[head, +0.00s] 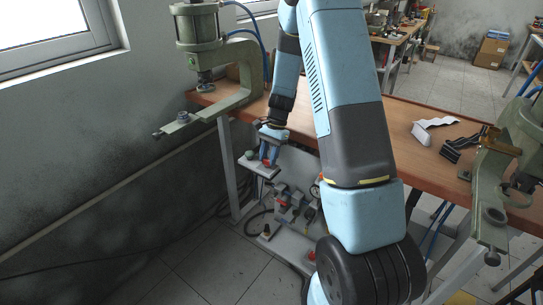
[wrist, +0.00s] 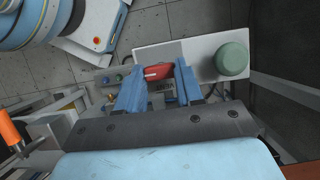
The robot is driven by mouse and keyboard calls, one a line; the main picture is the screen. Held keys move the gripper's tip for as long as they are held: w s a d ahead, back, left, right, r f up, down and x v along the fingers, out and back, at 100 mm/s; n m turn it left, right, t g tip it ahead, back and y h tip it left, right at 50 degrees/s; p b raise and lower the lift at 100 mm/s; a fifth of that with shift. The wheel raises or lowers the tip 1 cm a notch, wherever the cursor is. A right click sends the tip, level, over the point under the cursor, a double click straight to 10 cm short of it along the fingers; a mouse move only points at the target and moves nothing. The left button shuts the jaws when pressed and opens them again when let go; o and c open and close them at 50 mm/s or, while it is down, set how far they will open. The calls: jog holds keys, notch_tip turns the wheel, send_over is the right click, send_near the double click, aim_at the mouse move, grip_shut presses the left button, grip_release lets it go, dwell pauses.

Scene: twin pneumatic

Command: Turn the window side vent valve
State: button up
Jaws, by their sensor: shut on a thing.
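The window side vent valve shows its red handle (wrist: 157,71) between the two blue fingers of my gripper (wrist: 160,82) in the wrist view. My gripper is shut on this handle, which lies crosswise between the fingers. In the head view my gripper (head: 269,156) points down at a small pale plate (head: 259,168) below the table's edge, near the window side press. Only a bit of red shows there between the fingers. The valve's body is mostly hidden.
A green button (wrist: 232,58) sits beside the valve on the plate. The green window side press (head: 240,85) stands above, with blue hoses. A lower panel (head: 290,245) carries fittings, a gauge and red parts. The wooden table (head: 400,120) and a second press (head: 490,190) lie right.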

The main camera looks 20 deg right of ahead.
jog(key=shift+w+a+r, duration=0.1)
jog(key=shift+a, duration=0.05)
jog(key=o, duration=1)
jog(key=shift+o, duration=0.2)
jog(key=v, duration=1.3)
jog(key=shift+r, duration=0.25)
